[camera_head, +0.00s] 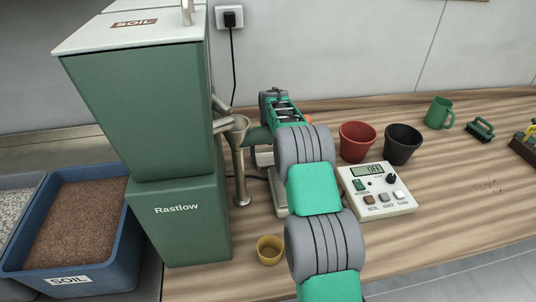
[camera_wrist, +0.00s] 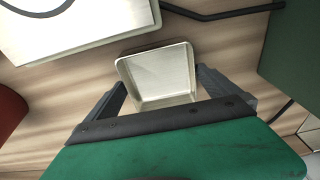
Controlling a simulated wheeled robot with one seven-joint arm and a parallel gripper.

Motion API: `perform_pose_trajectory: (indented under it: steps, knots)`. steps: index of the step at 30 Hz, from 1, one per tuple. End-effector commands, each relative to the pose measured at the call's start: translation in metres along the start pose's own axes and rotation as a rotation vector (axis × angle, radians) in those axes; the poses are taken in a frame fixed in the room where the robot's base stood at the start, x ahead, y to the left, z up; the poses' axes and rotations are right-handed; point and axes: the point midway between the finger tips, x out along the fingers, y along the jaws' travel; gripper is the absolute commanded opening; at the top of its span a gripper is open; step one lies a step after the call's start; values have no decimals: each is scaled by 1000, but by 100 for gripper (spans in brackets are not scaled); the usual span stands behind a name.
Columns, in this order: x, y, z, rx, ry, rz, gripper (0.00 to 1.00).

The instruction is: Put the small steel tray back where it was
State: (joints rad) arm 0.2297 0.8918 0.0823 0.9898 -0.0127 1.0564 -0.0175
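The small steel tray (camera_wrist: 157,76) is a pale square dish seen from above in the wrist view. My gripper (camera_wrist: 160,78) has one dark finger at each side of it, both against its walls, and appears shut on the tray. In the head view my gripper (camera_head: 268,106) is beyond my arm, near the metal funnel, and the tray is hidden there.
A green Rastlow machine (camera_head: 178,205) with a metal funnel (camera_head: 236,126) stands left. A yellow cup (camera_head: 270,250) is in front. Right are a scale display box (camera_head: 377,189), red pot (camera_head: 356,142), black pot (camera_head: 402,144) and green mug (camera_head: 438,113). A white panel (camera_wrist: 85,28) lies beside the tray.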

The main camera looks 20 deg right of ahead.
Motion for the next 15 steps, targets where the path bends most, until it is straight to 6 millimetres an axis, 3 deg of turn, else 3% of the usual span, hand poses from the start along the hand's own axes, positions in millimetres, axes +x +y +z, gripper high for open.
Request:
perform_pose_trajectory:
  steps: [6, 15]
  knots:
    - [-15, 0, -1, 0, 3, 0, 100]
    - [-89, 0, -1, -1, 4, 0, 100]
